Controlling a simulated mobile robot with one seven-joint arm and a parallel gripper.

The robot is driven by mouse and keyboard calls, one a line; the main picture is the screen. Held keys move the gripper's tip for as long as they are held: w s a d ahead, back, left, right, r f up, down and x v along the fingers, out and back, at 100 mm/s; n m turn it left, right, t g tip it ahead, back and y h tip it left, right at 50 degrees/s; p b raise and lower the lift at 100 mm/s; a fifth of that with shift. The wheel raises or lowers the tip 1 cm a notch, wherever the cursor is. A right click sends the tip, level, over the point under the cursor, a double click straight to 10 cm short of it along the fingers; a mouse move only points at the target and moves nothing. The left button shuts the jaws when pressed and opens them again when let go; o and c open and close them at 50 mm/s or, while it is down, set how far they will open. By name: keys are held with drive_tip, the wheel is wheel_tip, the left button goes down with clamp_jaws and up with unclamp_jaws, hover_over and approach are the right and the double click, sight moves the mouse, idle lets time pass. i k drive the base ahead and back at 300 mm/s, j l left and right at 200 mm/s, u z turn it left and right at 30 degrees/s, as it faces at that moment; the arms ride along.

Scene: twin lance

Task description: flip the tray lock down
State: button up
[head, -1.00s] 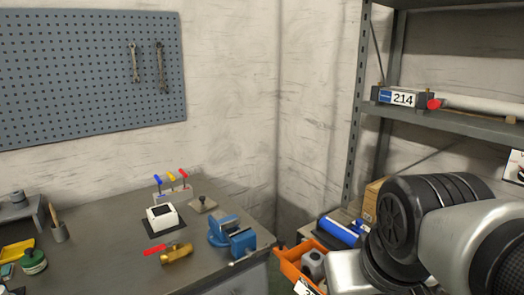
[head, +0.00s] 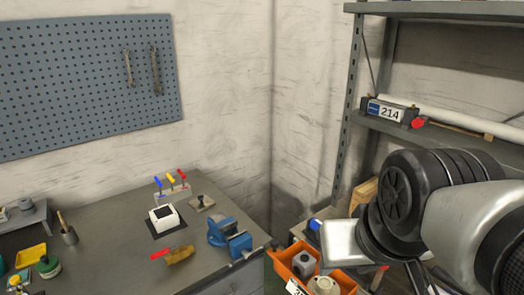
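I cannot pick out a tray lock for certain. On the right-hand shelf, a dark block (head: 408,108) with a "214" label sits beside a long white tube (head: 455,118), with a red round part (head: 418,123) at its front. Whether these belong to the tray is unclear. My arm fills the lower right, in front of the lower shelf area. My gripper's fingertips do not show, so its opening and any contact are hidden.
The workbench (head: 110,215) at left carries a blue vise (head: 230,235), a brass valve with red handle (head: 180,256), coloured levers (head: 171,185) and a white box (head: 163,217). An orange bin (head: 342,277) stands beside it. A shelf upright (head: 345,130) rises near my arm.

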sight(378, 276)
drive_tip(key=z, duration=0.8)
